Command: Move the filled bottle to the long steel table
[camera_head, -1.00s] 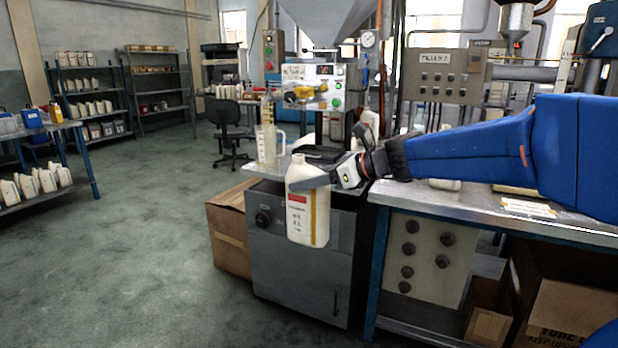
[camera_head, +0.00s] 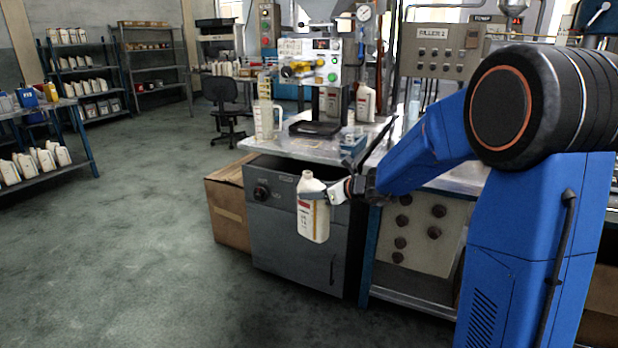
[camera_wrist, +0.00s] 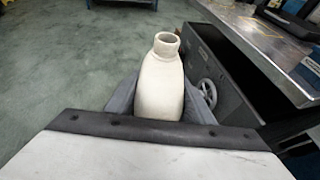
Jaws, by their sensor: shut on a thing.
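The cream bottle (camera_head: 312,222) has a red-and-white label and an open neck. My gripper (camera_head: 318,195) is shut around its upper body and holds it upright in the air, in front of the grey cabinet under the filling bench. The wrist view shows the bottle (camera_wrist: 160,85) between the two grey fingers, its neck uncapped. Its contents are hidden. A steel-topped table (camera_head: 455,178) runs to the right behind my arm, which hides much of it. I cannot tell if it is the long steel table.
The filling bench (camera_head: 285,150) carries a clear measuring jug (camera_head: 264,120), a dark scale plate and more bottles. A cardboard box (camera_head: 228,205) stands beside the grey cabinet (camera_head: 290,225). Shelves with bottles (camera_head: 40,165) line the left. The floor at left and front is open.

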